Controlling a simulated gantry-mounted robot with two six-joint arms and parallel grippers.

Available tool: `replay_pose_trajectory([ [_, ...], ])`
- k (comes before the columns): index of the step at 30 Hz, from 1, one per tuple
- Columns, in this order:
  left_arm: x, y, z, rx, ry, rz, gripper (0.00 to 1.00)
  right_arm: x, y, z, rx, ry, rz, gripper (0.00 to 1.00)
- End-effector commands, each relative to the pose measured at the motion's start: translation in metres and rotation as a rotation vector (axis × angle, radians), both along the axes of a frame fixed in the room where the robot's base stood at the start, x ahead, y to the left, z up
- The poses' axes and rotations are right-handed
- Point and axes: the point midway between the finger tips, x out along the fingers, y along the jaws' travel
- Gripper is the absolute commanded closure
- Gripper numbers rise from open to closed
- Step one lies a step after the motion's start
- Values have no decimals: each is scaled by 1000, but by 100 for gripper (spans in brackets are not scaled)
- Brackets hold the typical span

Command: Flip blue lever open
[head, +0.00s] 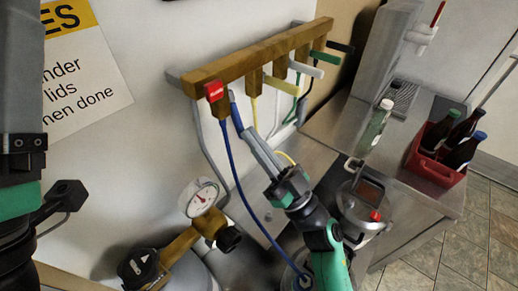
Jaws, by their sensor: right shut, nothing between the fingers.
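The blue lever (236,117) sits near the left end of a brass manifold (270,53) on the wall, just right of the red lever (214,91). It is seen nearly edge-on and points down toward the camera. My right gripper (239,132) reaches up from below. Its fingers are shut and empty, with their tips at the lower end of the blue lever. Whether they touch it I cannot tell. Part of my left arm fills the left edge; its fingers cannot be made out.
Yellow (282,86), white (306,69) and green levers (325,58) line the manifold to the right. A blue hose (231,165) hangs below. A pressure gauge (202,197) stands lower left. A bottle (376,125) and a red crate (431,169) stand on the steel counter.

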Motion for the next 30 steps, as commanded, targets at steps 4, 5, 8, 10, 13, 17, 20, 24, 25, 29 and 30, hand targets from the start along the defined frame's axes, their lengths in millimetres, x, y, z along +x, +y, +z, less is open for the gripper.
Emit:
replay_pose_trajectory([
  [4, 0, 0, 0, 0, 0, 0, 0, 2, 2, -1, 0, 0, 0, 100],
  [5, 0, 0, 0, 0, 0, 0, 0, 2, 2, -1, -1, 1, 0, 100],
  [8, 0, 0, 0, 0, -1, 0, 0, 1, 2, -1, -1, 1, 0, 100],
  [10, 0, 0, 0, 0, 0, 0, 0, 0, -1, -4, -2, 1, 0, 100],
  [13, 0, 0, 0, 0, 0, 0, 0, -6, -8, -12, -2, 1, 0, 100],
  [17, 0, 0, -1, 0, 0, 0, 0, -17, -22, -28, -1, 2, -2, 100],
  [20, 0, 0, -2, 0, 0, 0, 0, -25, -32, -39, -1, 2, -3, 100],
  [24, 0, 0, -3, 0, 0, 0, 0, -33, -41, -48, 0, 1, -1, 100],
  [25, 0, 0, -3, 0, 0, 0, 0, -33, -42, -49, 0, 1, -1, 100],
  [29, 0, 0, -3, 0, 0, 0, 0, -34, -43, -49, 0, -1, -1, 100],
  [30, 0, 0, -3, 0, 0, 0, 0, -34, -43, -49, 0, -1, -1, 100],
])
